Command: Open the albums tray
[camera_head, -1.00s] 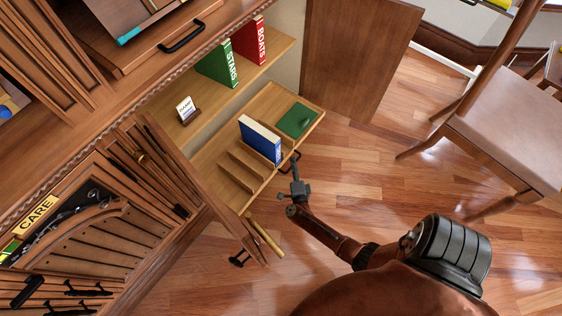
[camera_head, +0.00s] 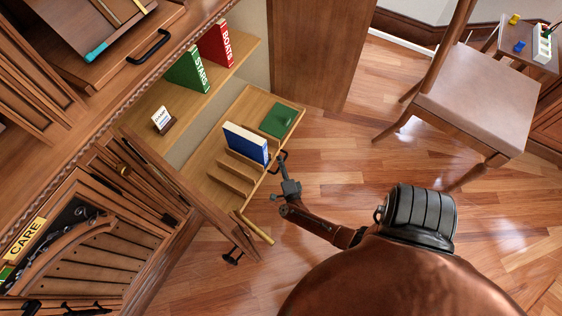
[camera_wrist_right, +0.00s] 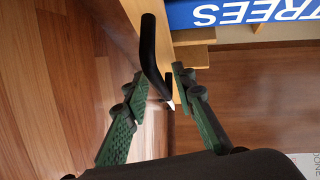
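The albums tray (camera_head: 214,168) is a light wooden tray pulled out below the open shelf, with slotted dividers. A blue book (camera_head: 246,143) stands in it, and its TREES spine shows in the right wrist view (camera_wrist_right: 240,13). A flat green item (camera_head: 278,120) lies at the tray's far end. The black bar handle (camera_wrist_right: 152,58) is on the tray's front. My right gripper (camera_head: 283,172) is at this handle. In the wrist view its green fingers (camera_wrist_right: 158,84) are apart, with the handle's lower end between them and a gap visible. My left gripper is out of view.
An open cabinet door (camera_head: 190,185) stands left of the tray. Green STARS (camera_head: 188,70) and red BOATS (camera_head: 216,44) books and a small card (camera_head: 162,119) are on the shelf above. A chair (camera_head: 478,95) stands right. Floor before the tray is clear.

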